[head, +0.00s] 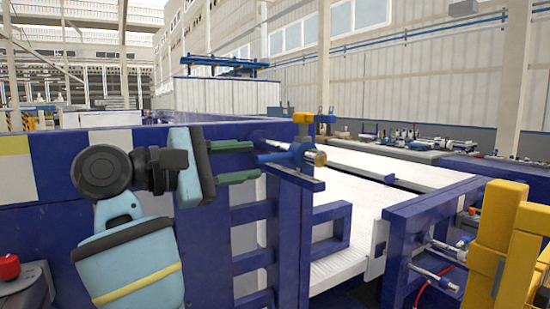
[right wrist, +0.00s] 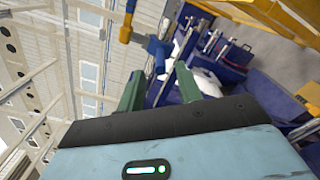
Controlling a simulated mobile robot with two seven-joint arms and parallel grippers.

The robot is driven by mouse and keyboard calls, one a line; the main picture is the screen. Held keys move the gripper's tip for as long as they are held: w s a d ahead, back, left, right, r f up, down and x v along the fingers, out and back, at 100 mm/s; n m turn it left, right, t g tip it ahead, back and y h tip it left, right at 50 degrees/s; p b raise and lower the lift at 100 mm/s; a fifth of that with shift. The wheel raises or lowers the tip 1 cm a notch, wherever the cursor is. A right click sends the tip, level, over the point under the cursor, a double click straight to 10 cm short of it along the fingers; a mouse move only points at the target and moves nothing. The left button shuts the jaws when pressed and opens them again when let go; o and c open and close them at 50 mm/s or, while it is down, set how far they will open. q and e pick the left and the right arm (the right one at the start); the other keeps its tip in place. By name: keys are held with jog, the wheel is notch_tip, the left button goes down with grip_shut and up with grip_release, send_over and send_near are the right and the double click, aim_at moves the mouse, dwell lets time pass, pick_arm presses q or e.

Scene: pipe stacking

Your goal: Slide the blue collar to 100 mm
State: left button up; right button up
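The blue collar (head: 299,152) sits around a short horizontal rod on the dark blue machine frame, close to the rod's brass-coloured end (head: 318,158). In the right wrist view, the blue collar (right wrist: 158,49) shows just beyond the fingertips. My right gripper (head: 258,160) comes in from the left with its two green fingers spread apart. The fingertips are a little left of the collar, with nothing visible between them. The right gripper also shows in the right wrist view (right wrist: 158,72). No scale marks can be read. My left gripper is not in view.
The blue frame (head: 290,225) stands just below and behind the rod, with a blue bracket (head: 330,228) jutting right. A white slatted bed (head: 365,195) lies beyond it. A yellow structure (head: 505,235) stands at right. A red button (head: 9,267) is at lower left.

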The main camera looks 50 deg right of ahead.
aim_at(292, 156)
jog(key=x, duration=0.6)
jog(key=shift+d, duration=0.4)
grip_shut()
